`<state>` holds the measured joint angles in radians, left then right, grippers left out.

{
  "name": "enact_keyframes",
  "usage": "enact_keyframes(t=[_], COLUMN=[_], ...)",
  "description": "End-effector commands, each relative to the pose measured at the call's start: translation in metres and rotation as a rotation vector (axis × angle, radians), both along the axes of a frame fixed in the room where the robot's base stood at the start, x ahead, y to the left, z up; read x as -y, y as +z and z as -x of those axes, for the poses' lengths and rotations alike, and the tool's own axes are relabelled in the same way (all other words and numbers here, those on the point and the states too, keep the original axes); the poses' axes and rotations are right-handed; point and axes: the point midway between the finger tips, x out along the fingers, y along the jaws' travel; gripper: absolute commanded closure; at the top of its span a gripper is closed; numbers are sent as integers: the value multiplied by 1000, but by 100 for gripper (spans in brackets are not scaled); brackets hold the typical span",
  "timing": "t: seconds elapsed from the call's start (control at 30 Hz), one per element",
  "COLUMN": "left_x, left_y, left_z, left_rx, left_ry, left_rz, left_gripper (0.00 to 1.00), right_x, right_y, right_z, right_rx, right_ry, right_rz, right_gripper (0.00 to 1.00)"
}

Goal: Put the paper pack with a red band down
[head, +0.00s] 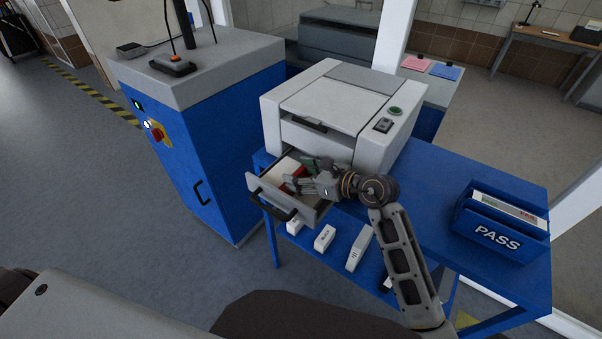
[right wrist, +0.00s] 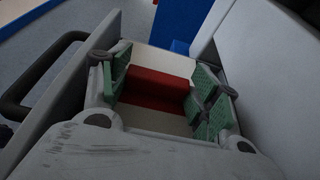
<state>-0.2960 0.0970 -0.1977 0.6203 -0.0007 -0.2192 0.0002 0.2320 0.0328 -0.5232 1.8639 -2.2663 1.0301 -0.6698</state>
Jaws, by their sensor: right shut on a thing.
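The white paper pack with a red band (head: 284,167) is at the pulled-out drawer (head: 262,187) of the grey-white machine. My right gripper (head: 299,178) reaches in over the drawer from the right and is shut on the pack. In the right wrist view the pack (right wrist: 158,84) lies between the green finger pads of the right gripper (right wrist: 160,92), with the red band across its middle. The pack appears to be within the drawer walls; whether it touches the drawer floor is hidden. My left gripper is not in view.
The machine (head: 335,110) stands on a blue table (head: 420,205). A blue PASS bin (head: 500,238) holding packs is at the right. White items (head: 325,238) lie on the lower shelf. A blue cabinet (head: 195,140) stands left of the drawer. The tabletop between machine and bin is clear.

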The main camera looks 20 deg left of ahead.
Motion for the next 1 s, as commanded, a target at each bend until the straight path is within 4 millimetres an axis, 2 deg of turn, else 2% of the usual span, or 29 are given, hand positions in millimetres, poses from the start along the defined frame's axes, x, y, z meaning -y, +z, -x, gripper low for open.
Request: enact_keyframes(t=[0.27, 0.43, 0.47, 0.6, 0.63, 1.0], left_x=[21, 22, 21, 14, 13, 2], left_y=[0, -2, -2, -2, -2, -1], left_z=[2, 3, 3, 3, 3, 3], left_rx=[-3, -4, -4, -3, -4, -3], left_ry=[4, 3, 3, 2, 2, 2], left_rz=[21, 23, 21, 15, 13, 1], left_gripper=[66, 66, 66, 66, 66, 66], right_x=[0, 0, 0, 0, 0, 0], right_y=[0, -3, -4, -3, -3, -3], right_z=[-1, 0, 0, 0, 0, 0], right_rx=[1, 1, -1, -2, -2, -1], right_ry=[0, 0, 1, 1, 1, 0], right_rz=[-2, -1, 1, 1, 1, 0], right_gripper=[73, 73, 37, 19, 16, 16])
